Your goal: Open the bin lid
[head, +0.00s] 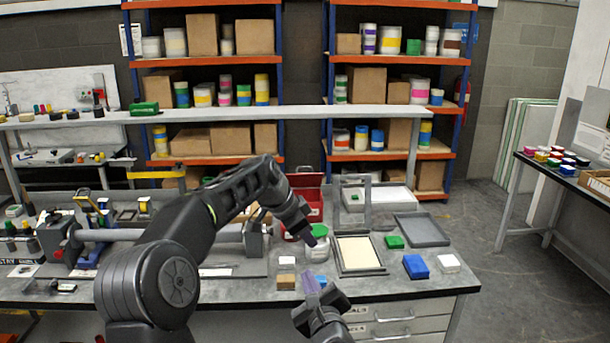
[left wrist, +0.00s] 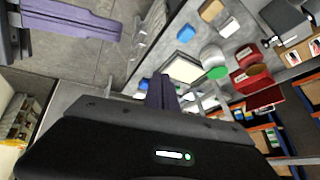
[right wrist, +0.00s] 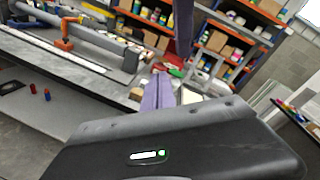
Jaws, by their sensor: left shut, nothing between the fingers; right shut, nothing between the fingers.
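A red bin (head: 312,210) stands at the back of the bench, partly hidden behind my left arm. A red panel, seemingly its lid (head: 306,180), stands raised at its rear. In the left wrist view the red bin (left wrist: 252,82) and a red panel (left wrist: 266,98) are at the right. My left gripper (head: 316,236) is shut and empty, in front of the bin and close to a green-lidded jar (head: 317,254). My right gripper (head: 312,284) is shut and empty, lower, near the bench's front edge. Neither gripper appears to touch the bin.
A frame with a pale panel (head: 358,254) lies right of the jar. A grey cylinder fixture (head: 215,233) is at left. A raised shelf (head: 350,114) runs behind the bench.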

